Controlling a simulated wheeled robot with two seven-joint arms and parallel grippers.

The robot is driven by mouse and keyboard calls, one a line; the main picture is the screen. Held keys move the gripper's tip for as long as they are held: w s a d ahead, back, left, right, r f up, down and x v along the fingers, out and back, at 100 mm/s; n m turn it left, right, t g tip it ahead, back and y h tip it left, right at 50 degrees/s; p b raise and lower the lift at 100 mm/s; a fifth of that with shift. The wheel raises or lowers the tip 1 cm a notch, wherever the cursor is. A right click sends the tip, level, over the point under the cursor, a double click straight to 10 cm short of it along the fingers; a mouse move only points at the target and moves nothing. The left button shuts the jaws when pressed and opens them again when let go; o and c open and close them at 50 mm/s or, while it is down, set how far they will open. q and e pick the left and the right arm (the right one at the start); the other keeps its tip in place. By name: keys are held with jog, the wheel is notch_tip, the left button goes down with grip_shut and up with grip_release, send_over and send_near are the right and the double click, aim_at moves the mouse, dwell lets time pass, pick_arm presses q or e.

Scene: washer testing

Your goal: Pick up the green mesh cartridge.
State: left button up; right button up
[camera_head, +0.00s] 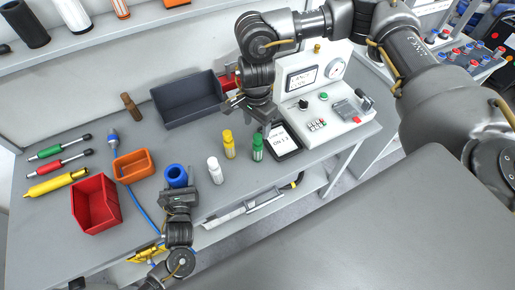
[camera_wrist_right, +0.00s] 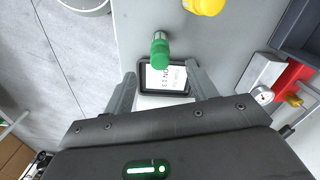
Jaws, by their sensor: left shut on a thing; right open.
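The green mesh cartridge (camera_head: 258,149) stands upright near the front edge of the grey bench. My right gripper (camera_head: 250,112) is open above and behind it, apart from it. In the right wrist view the green cartridge (camera_wrist_right: 160,50) shows just beyond the gap between the open fingers (camera_wrist_right: 162,82); nothing is between the fingertips. My left gripper (camera_head: 177,190) is shut on a blue ring-shaped thing (camera_head: 176,174) at the bench front. The lower part of its grip is hidden by the gripper body.
A yellow cartridge (camera_head: 229,145) and a white cartridge (camera_head: 215,171) stand left of the green one. A black-framed display (camera_head: 284,141) lies close on its right, before the test console (camera_head: 322,110). A dark tray (camera_head: 188,100), orange bin (camera_head: 133,166) and red bin (camera_head: 95,205) occupy the left.

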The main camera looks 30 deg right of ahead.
aim_at(257, 136)
jog(key=shift+d+f, duration=0.1)
jog(key=shift+f, duration=3.9)
jog(key=shift+c, duration=0.4)
grip_shut()
